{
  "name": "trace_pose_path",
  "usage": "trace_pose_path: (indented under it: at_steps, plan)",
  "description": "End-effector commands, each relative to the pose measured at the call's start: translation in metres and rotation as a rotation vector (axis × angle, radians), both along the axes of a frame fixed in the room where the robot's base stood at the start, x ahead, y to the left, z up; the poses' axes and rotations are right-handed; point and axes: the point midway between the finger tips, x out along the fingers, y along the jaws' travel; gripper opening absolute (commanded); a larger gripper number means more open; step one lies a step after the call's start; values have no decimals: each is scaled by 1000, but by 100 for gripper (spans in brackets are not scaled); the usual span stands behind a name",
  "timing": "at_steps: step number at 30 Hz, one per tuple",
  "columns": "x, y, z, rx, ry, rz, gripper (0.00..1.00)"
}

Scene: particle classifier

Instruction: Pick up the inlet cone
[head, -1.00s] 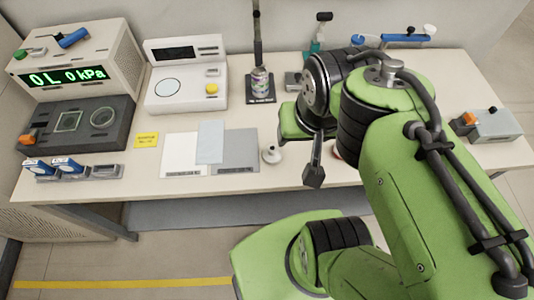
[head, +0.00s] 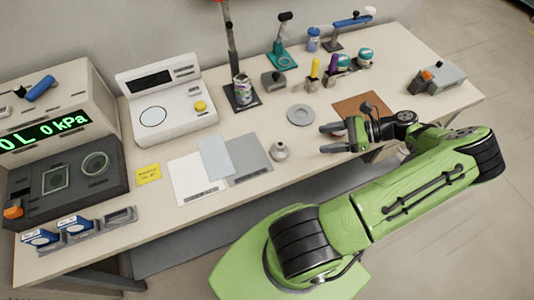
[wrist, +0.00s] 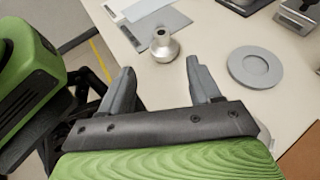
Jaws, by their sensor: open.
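The inlet cone (head: 279,151) is a small pale metal piece with a wide round base and a narrow top. It stands upright on the table near its front edge, right of the grey sheet. In the wrist view the inlet cone (wrist: 163,46) shows beyond the fingertips, a little left of the middle of the gap. My gripper (head: 330,138) is to the right of the cone in the head view, its fingers pointing left toward it. In the wrist view my gripper (wrist: 158,70) is open and empty, with bare table between the fingers. The gripper does not touch the cone.
A flat grey ring disc (head: 300,115) lies behind the fingers. Paper sheets (head: 214,158) lie left of the cone. A brown mat (head: 360,107) is behind the gripper. A can on a stand (head: 242,90) and several small tools stand farther back. The table around the cone is clear.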

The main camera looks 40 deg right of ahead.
Motion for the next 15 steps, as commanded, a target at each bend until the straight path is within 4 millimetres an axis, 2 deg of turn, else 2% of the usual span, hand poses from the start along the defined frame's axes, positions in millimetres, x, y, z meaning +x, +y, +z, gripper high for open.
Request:
trace_pose_path:
  at_steps: [4, 12, 15]
  plan:
    - [5, 4, -7, 22, -12, -26, 63]
    - [49, 48, -33, 23, -10, -21, 63]
    - [62, 59, -40, 22, -10, -23, 63]
